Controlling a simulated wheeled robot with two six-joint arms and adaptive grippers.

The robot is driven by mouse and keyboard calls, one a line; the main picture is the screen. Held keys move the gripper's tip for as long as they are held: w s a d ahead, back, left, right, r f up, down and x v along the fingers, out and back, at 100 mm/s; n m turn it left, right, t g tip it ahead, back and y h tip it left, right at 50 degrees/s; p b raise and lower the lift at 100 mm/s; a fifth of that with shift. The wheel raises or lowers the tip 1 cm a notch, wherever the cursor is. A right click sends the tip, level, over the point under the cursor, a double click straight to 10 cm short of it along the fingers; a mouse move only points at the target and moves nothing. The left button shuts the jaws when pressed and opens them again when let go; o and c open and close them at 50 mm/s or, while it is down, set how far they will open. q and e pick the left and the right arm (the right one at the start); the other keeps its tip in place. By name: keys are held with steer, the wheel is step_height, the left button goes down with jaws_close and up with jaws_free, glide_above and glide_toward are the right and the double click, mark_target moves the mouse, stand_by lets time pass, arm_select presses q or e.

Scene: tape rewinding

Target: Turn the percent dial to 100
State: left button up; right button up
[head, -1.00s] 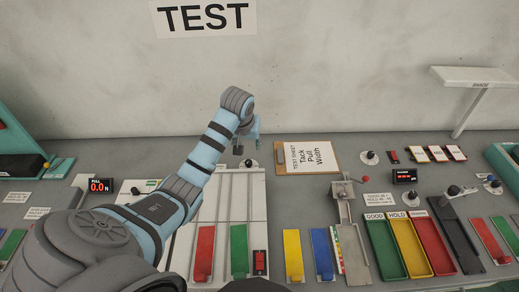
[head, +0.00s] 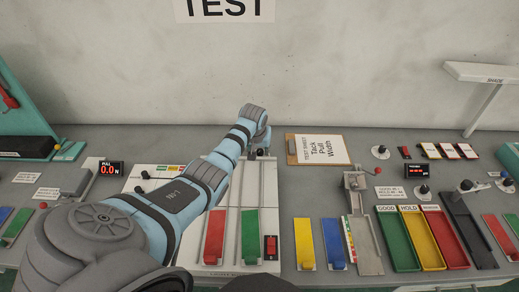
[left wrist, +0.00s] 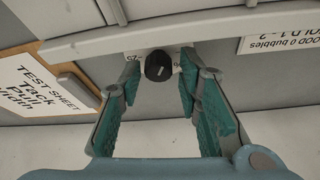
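The percent dial is a black knob (left wrist: 158,66) with a light pointer mark. In the left wrist view it sits between the two teal fingertips of my left gripper (left wrist: 159,80), with a visible gap on each side. Small white scale labels beside the knob are partly covered by the fingers. In the head view my left gripper (head: 259,143) is low over the back of the white panel (head: 225,180), and the dark knob (head: 260,152) shows just under it. My left gripper is open. My right gripper is not in view.
A clipboard test sheet (head: 320,149) lies right of the gripper. Red (head: 215,237) and green (head: 250,237) levers stand at the panel's front. A metal slide fixture (head: 361,220) and coloured bins (head: 422,238) are farther right. The wall stands behind the bench.

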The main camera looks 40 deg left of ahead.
arm_select(q)
steer(key=c, duration=0.3)
steer(key=shift+w, duration=0.1)
jaws_close()
